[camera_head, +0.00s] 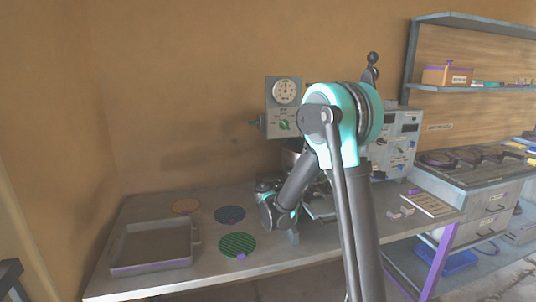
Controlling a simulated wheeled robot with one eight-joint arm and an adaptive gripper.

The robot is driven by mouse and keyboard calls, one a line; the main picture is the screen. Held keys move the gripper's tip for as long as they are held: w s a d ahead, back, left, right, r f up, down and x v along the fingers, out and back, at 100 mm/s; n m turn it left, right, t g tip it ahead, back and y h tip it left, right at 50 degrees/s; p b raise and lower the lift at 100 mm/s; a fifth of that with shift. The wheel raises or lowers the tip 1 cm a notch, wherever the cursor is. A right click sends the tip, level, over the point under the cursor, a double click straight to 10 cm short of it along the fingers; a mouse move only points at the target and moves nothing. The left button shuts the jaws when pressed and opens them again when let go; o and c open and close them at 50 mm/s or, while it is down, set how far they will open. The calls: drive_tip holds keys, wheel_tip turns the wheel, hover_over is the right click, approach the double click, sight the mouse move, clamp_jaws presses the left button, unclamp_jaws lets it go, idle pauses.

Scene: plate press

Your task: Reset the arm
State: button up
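My arm rises from the bottom of the head view, bends at a teal elbow, and its forearm slopes down to the left. My gripper (293,237) is low over the table, right of the plates, but it is small and partly hidden, so I cannot tell whether it is open or shut.
A grey tray (120,270) stands at the left of the table (270,262). A small board (432,204) lies at the table's right end. A stove (463,172) and shelves (480,88) stand at the right.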

drive_tip(key=s+d+f+n+g+y, duration=0.1)
drive_tip(key=s+d+f+g+y, duration=0.1)
drive_tip(key=s+d+f+y, duration=0.35)
drive_tip(key=s+d+f+n+g+y, duration=0.1)
drive_tip(key=s+d+f+g+y, duration=0.15)
drive_tip(key=s+f, duration=0.55)
drive_tip(key=s+a+f+y, duration=0.4)
drive_tip(key=s+f, duration=0.1)
drive_tip(key=s, duration=0.2)
drive_tip(key=s+a+f+n+y, duration=0.1)
drive_tip(key=s+a+f+y, duration=0.4)
drive_tip(key=s, duration=0.2)
drive_tip(key=shift+s+f+n+y, duration=0.15)
drive_tip(key=shift+s+n+y, duration=0.15)
drive_tip(key=shift+s, duration=0.1)
drive_tip(key=shift+g, duration=0.25)
